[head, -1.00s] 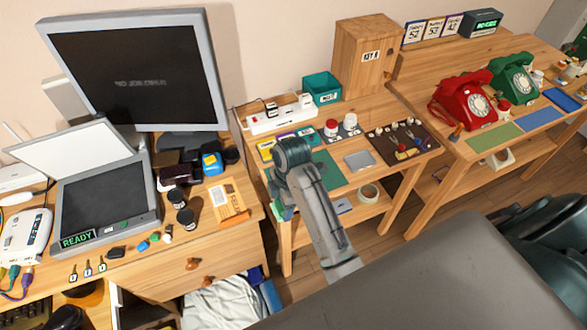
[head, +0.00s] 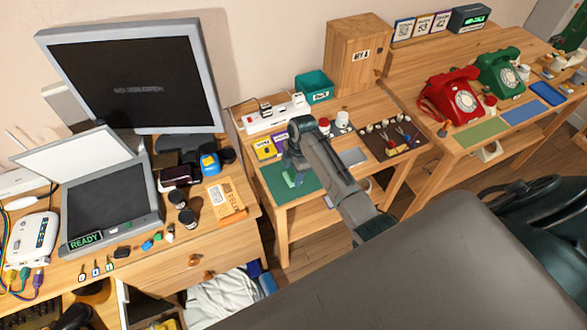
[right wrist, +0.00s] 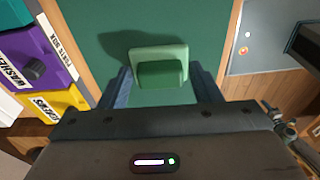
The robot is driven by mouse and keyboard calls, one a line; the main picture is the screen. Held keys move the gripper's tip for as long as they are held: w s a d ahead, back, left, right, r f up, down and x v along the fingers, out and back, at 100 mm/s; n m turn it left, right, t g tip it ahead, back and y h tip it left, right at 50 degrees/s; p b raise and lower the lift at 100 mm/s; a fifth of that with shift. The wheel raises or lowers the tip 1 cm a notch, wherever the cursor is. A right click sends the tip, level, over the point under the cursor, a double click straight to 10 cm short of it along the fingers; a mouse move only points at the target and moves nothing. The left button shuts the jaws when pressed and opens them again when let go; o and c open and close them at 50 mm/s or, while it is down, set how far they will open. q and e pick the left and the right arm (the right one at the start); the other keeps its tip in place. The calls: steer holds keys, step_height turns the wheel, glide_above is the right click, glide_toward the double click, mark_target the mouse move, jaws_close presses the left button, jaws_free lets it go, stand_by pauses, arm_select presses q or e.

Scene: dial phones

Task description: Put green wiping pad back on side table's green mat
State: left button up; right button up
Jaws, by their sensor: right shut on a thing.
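The light green wiping pad (right wrist: 158,54) sits between the fingers of my right gripper (right wrist: 159,80), which is shut on it. In the right wrist view the pad is over the dark green mat (right wrist: 207,32), with a shadow on the mat beside it. I cannot tell exactly how high it is above the mat. In the head view my right gripper (head: 291,172) reaches down over the green mat (head: 305,186) on the side table (head: 284,213), and a bit of the pad (head: 290,181) shows below it. My left gripper is not in view.
Yellow and purple boxes (right wrist: 45,52) stand close to the mat's left edge. A grey pad (head: 354,156) and a dark tool mat (head: 400,146) lie to the right. A power strip (head: 275,115), teal bin (head: 314,88) and wooden cabinet (head: 356,55) stand behind.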

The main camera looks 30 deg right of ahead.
steer(key=shift+f, duration=0.2)
steer(key=o, duration=0.9)
steer(key=shift+o, duration=0.2)
steer(key=shift+r, duration=0.1)
step_height(320, 180, up, 12)
steer(key=d+b, duration=0.1)
steer(key=b, duration=0.2)
steer(key=shift+d, duration=0.4)
